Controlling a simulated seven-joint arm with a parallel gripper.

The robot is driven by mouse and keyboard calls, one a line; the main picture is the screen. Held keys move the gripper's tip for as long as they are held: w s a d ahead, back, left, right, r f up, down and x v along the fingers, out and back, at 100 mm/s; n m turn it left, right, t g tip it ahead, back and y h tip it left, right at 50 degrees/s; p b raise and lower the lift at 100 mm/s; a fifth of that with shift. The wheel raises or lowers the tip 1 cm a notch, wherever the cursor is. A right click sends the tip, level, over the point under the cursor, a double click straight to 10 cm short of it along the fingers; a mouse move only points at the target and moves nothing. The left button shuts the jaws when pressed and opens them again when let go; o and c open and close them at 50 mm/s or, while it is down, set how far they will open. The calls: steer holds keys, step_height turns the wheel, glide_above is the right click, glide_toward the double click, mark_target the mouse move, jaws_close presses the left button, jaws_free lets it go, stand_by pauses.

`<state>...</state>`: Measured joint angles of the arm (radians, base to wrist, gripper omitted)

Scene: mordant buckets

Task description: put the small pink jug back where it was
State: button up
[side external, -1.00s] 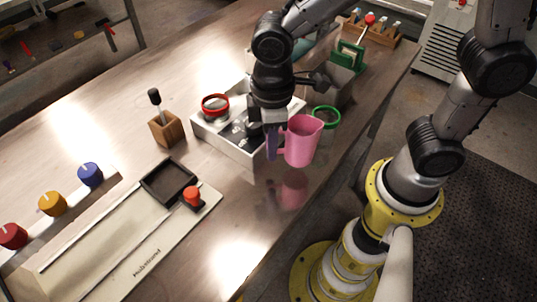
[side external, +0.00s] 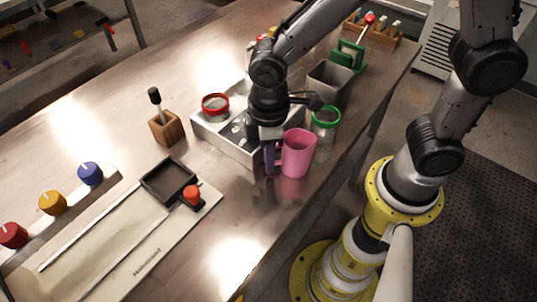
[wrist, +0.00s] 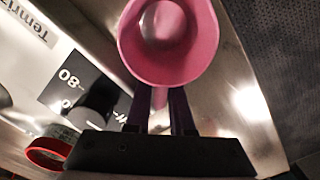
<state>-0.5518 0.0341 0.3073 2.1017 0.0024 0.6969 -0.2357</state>
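The small pink jug (side external: 298,156) is upright at the table's near edge, just in front of the white tray. Its base looks on or very close to the tabletop. My gripper (side external: 270,160) points down at the jug's left side, its purple fingers at the handle side. In the wrist view the jug's open mouth (wrist: 170,45) shows just beyond my two fingers (wrist: 161,108). The fingers appear closed on the handle, which is mostly hidden. The jug moved along with the gripper.
The white tray (side external: 216,138) is close behind the gripper, with a red-lidded jar (side external: 215,107) at it. A green-lidded jar (side external: 325,135) stands close right of the jug. A grey bin (side external: 330,82) is farther back.

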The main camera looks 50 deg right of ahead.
step_height(320, 180, up, 12)
steer(key=shift+f, duration=0.2)
steer(key=shift+d+r, duration=0.1)
steer(key=shift+r, duration=0.4)
steer(key=s+d+r+m+t, duration=0.1)
steer(key=s+d+m, duration=0.3)
steer(key=d, duration=0.4)
steer(key=s+d+r+m+t, duration=0.1)
steer(key=s+d+m+t, duration=0.3)
steer(key=d, duration=0.3)
steer(key=shift+s+d+m+t, duration=0.3)
steer(key=shift+s+d+m, duration=0.15)
steer(key=shift+s, duration=0.3)
